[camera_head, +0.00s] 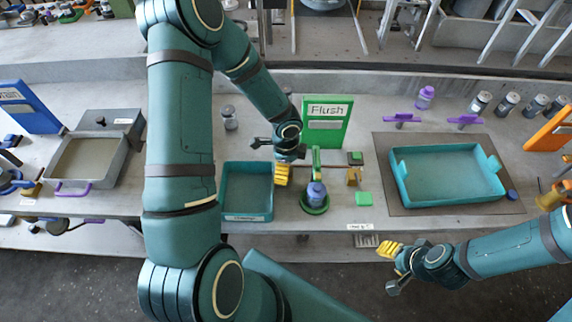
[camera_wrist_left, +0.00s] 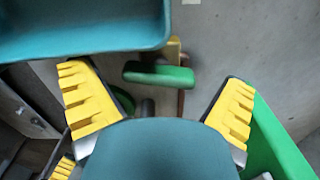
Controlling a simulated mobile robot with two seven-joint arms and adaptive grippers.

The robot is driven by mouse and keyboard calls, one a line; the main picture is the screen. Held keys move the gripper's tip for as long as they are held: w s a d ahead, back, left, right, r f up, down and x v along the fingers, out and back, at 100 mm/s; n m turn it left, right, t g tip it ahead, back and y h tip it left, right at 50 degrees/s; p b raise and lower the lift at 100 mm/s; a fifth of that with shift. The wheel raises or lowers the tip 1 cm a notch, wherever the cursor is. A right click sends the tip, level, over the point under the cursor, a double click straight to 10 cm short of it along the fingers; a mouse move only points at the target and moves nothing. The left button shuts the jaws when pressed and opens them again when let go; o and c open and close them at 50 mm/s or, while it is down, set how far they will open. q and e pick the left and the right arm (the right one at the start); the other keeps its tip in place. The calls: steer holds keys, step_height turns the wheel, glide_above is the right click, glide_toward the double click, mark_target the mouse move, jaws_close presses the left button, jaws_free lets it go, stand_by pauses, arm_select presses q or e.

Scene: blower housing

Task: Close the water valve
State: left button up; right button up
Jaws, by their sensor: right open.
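A green handle (camera_head: 317,158), which looks like the water valve's lever, sits on a thin brown pipe in front of the green "Flush" sign (camera_head: 326,122). My left gripper (camera_head: 282,172) hangs just left of it. In the left wrist view, its yellow fingers are wide apart and empty, with the green handle (camera_wrist_left: 158,74) seen between them. The handle seems apart from both fingers. Its mount is partly hidden. My right gripper (camera_head: 390,250) is open and empty in front of the table's edge.
A teal tray (camera_head: 247,217) stands left of the handle. A purple-blue bottle (camera_head: 316,192) stands in a green dish just in front of the handle. A green block (camera_head: 362,199) lies to the right. A larger teal tray (camera_head: 400,178) sits on a brown mat farther right.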

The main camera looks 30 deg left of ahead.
arm_select(q)
step_height(320, 180, up, 12)
stand_by(0.6)
steer(key=f, duration=0.4)
steer(key=f+b, duration=0.1)
steer(key=f, duration=0.7)
steer(key=shift+w+d+f, duration=0.1)
steer(key=shift+d, duration=0.15)
steer(key=shift+c, duration=0.3)
steer(key=c, duration=1.1)
